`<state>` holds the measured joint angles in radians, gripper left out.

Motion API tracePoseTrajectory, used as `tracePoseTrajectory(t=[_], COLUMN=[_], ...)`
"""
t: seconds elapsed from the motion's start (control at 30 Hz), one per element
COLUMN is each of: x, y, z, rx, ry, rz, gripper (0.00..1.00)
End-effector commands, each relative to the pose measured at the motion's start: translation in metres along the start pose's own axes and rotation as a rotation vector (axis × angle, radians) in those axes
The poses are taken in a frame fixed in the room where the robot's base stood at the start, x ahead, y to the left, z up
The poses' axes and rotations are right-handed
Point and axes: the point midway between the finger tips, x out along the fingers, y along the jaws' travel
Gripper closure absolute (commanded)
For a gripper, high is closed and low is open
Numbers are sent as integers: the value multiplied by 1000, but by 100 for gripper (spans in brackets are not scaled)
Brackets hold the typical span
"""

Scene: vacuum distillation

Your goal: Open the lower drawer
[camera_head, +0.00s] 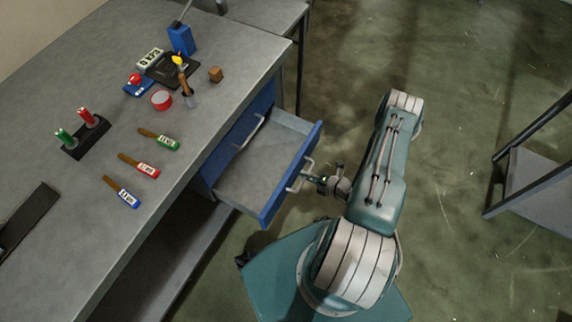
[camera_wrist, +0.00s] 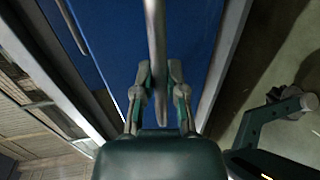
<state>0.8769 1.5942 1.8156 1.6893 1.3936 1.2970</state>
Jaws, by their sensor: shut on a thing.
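The lower drawer (camera_head: 262,172) is pulled well out of the blue cabinet under the workbench, and its grey inside looks empty. Its blue front carries a metal bar handle (camera_head: 300,174). My gripper (camera_head: 312,180) is at this handle, shut on it. In the wrist view the handle (camera_wrist: 156,40) runs between the two fingers of my gripper (camera_wrist: 160,75), with the blue drawer front (camera_wrist: 190,30) behind. The upper drawer's handle (camera_head: 250,133) shows above the open drawer, and that drawer is shut.
The workbench (camera_head: 150,220) holds several coloured tools, a blue box (camera_head: 181,40), a red cup (camera_head: 161,99) and a black stand (camera_head: 86,137). A low metal-framed stand (camera_head: 530,185) is at right. The green floor (camera_head: 450,90) between is clear.

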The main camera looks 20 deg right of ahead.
Motion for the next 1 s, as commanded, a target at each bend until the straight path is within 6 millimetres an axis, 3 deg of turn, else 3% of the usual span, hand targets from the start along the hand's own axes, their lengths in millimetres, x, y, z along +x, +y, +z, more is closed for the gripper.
tracePoseTrajectory(t=[0.03,0.2,0.4,0.63,1.0], x=[-15,-54,-85,-102,-105], y=[-6,-14,-20,-24,-24], z=[0,-1,-1,-1,-1], rx=[7,5,2,2,1], ry=[-7,-5,-2,2,2], rz=[-8,-8,-8,-9,-9], gripper=[100,100,100,100,100])
